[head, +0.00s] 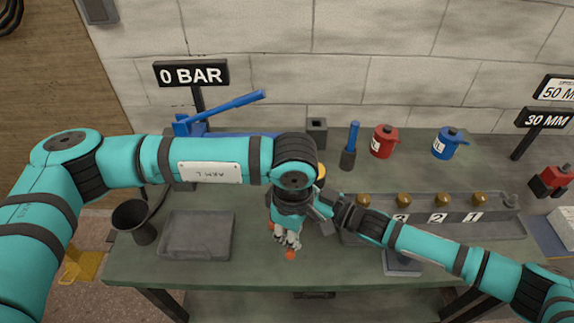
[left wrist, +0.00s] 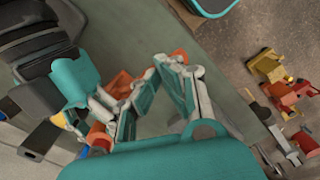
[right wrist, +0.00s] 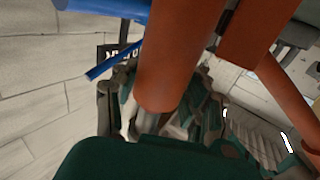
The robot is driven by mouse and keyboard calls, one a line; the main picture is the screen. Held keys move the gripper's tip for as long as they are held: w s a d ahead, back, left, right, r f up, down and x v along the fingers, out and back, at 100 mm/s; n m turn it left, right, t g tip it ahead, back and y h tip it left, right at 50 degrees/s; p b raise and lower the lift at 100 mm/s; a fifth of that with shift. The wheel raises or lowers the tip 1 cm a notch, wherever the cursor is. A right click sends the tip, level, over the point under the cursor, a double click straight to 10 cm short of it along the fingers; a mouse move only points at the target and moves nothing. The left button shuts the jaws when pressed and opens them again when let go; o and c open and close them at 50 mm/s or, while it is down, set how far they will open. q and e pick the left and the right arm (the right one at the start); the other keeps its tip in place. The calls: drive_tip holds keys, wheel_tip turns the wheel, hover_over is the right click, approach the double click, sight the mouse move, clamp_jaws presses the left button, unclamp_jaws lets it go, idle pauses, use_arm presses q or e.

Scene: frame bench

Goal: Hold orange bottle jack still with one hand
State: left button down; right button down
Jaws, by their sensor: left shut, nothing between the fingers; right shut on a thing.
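The orange bottle jack (right wrist: 178,55) fills the middle of the right wrist view, close to the camera. Its orange body stands between the fingers of my right gripper (right wrist: 165,115), which is shut on it. In the head view my arms hide most of the jack; only small orange parts (head: 290,254) show. My left gripper (head: 287,238) hangs over the front middle of the bench, in front of the right one, shut and empty. In the left wrist view its fingers (left wrist: 168,68) are beside orange parts (left wrist: 120,85); whether they touch is unclear.
A grey tray (head: 197,256) and a dark cup (head: 134,217) are at the left. A rack with brass knobs (head: 440,222) is at the right. A blue lever pump (head: 222,112), a red can (head: 384,141) and a blue can (head: 448,143) stand behind.

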use_arm(q)
drive_tip(key=shift+r, duration=2.5)
use_arm(e)
drive_tip(key=c, duration=0.6)
unclamp_jaws()
